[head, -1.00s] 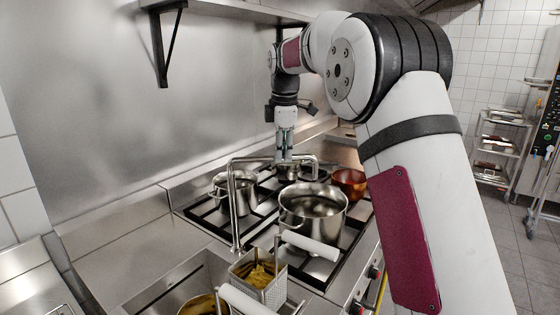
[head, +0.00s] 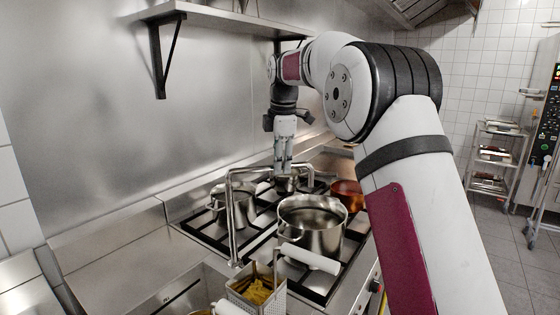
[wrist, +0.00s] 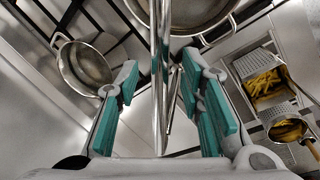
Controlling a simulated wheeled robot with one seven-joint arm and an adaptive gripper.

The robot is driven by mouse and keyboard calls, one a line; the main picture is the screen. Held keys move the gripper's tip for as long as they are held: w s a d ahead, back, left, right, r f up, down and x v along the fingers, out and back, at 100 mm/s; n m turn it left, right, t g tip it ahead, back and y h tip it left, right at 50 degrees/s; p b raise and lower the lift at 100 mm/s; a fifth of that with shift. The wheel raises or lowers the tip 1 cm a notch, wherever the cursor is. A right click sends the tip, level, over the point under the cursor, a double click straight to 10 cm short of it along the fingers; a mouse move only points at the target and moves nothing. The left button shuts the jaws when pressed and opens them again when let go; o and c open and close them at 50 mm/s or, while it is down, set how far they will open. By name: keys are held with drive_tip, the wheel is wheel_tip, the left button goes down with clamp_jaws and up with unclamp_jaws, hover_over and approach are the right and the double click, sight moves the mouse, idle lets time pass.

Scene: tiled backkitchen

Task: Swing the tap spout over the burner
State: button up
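The tap spout (head: 258,170) is a thin steel pipe. It runs from the upright tap pipe (head: 231,222) rightwards across the stove, and its short end turns down behind the large pot. My gripper (head: 283,170) points down at the spout's middle. In the wrist view the spout (wrist: 159,60) runs between the teal-padded fingers of my gripper (wrist: 160,88), which are spread apart with a gap on both sides. The stove (head: 262,232) has black grates. The burners under the pots are hidden, and I cannot tell which burner is meant.
A large steel pot (head: 312,236) stands in front of the spout, with a smaller pot (head: 238,212) at left and a copper pot (head: 349,194) at right. A fry basket (head: 256,290) with a white handle is at the near edge. A wall shelf (head: 215,17) hangs above.

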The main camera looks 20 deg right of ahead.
wheel_tip(320, 180, up, 12)
drive_tip(key=s, duration=0.2)
drive_tip(key=shift+s+f, duration=0.15)
idle(0.4)
drive_tip(key=shift+a, duration=0.1)
